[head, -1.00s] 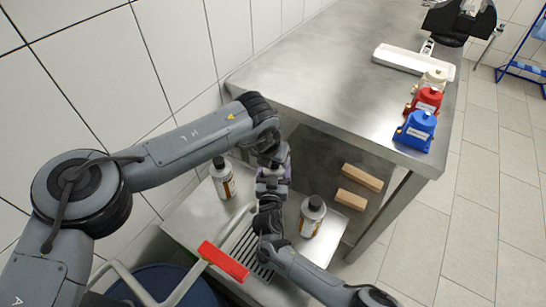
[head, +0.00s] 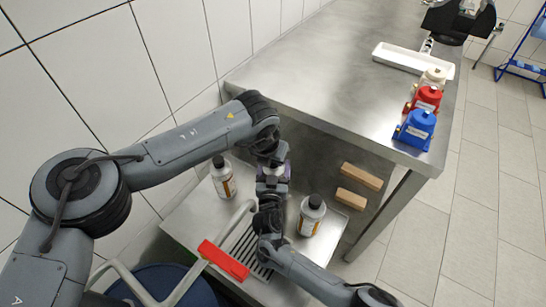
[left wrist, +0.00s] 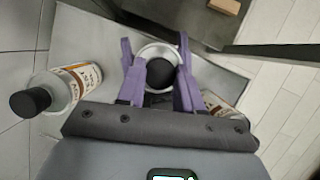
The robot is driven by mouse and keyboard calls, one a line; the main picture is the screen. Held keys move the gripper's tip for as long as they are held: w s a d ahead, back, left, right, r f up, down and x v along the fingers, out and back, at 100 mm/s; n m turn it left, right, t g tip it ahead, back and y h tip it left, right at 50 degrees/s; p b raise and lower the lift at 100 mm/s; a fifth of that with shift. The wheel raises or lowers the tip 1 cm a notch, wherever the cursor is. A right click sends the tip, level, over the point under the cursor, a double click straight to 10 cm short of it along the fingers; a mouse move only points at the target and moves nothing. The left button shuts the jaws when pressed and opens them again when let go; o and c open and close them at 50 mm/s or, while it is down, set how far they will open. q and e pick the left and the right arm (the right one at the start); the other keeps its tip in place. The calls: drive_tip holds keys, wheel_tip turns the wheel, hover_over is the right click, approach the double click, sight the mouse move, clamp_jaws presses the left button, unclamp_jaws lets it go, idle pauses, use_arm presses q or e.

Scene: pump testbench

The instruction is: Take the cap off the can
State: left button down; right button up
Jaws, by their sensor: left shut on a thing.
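In the left wrist view, the can (left wrist: 146,56) shows as a round silver top with a round black cap (left wrist: 160,74) at its middle. In the head view my left gripper (head: 285,172) is low between two bottles, mostly hidden by arm links, and the can is hidden there. My other arm comes in from the lower right and ends close to the left one. I cannot make out its fingers.
Bottles with black caps and orange labels stand left (head: 223,180) and right (head: 311,216) on the low metal table (head: 185,222). Wooden blocks (head: 361,177) lie behind. The large bench (head: 330,80) carries coloured pumps and a white tray.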

use_arm(q)
drive_tip(key=shift+r, duration=0.2)
drive_tip(key=shift+r, duration=0.9)
drive_tip(key=shift+r, duration=0.1)
drive_tip(key=shift+r, duration=1.95)
use_arm(e)
drive_tip(key=o, duration=1.4)
drive_tip(key=shift+o, duration=0.2)
